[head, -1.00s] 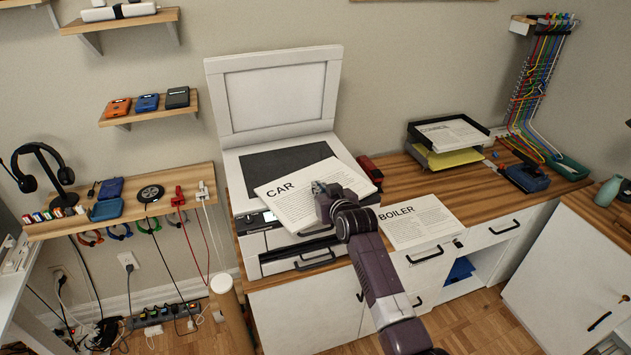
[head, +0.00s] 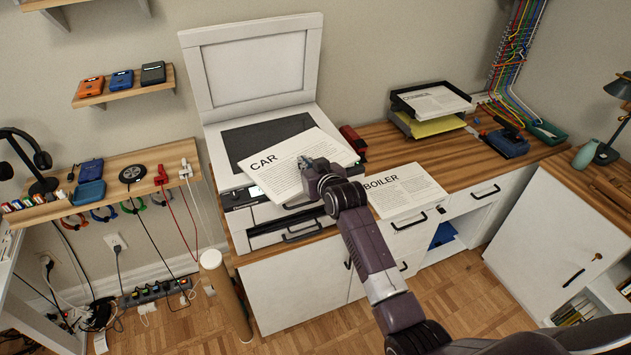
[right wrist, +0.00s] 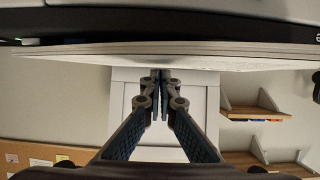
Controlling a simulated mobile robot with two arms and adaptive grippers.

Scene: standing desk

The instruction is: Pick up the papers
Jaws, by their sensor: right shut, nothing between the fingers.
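A stack of papers headed CAR (head: 290,165) lies tilted across the front of the open scanner-printer (head: 225,135). Papers headed BOILER (head: 400,190) lie on the wooden counter to its right. More papers (head: 435,101) are in a black tray (head: 462,112) at the back right. My right gripper (head: 303,162) is at the CAR stack, in front of its printed face. Its fingers are shut with nothing between them. In the right wrist view the shut fingertips (right wrist: 160,76) are close to the edge of the stack (right wrist: 225,58); contact cannot be told. My left gripper is not in view.
The scanner lid (head: 255,60) stands raised behind. A red device (head: 354,138) stands right of the scanner. Yellow papers (head: 432,125) lie under the black tray. A blue tool (head: 508,141) is further right.

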